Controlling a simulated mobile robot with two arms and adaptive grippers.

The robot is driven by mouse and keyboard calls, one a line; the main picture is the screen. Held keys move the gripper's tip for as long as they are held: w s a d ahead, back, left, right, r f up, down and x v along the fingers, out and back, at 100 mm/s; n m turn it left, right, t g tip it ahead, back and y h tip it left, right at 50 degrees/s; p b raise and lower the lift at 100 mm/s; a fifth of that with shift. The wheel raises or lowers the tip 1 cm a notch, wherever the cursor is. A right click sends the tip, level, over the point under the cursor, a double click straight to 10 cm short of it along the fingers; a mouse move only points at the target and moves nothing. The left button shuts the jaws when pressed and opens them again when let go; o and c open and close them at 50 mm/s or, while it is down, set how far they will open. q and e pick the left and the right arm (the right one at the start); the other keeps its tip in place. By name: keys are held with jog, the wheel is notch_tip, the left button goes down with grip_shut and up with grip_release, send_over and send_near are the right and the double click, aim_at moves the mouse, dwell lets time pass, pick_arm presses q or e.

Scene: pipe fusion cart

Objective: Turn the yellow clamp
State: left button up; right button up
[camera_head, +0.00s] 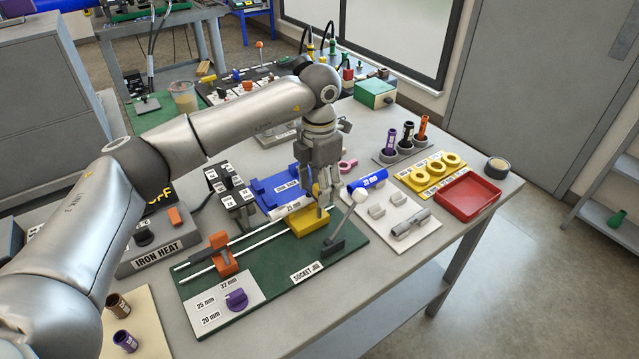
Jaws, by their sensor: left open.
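The yellow clamp (308,224) sits on the green socket jig board (335,268), at the right end of two rods. A white pipe piece (290,208) marked 25 lies at its left. My left gripper (323,198) points down at the clamp, with its open fingers at the clamp's upper part. The fingers and wrist hide part of the clamp, and I cannot tell whether they touch it. My right gripper is not in view.
A lever with a white ball (360,196) stands close to the right of the gripper. A blue holder (275,189) lies behind. A red tray (467,195) stands at right.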

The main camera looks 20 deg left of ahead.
pick_arm(q)
jog(key=shift+r, duration=0.1)
notch_tip(320, 180, up, 12)
dwell(0.4)
dwell(0.3)
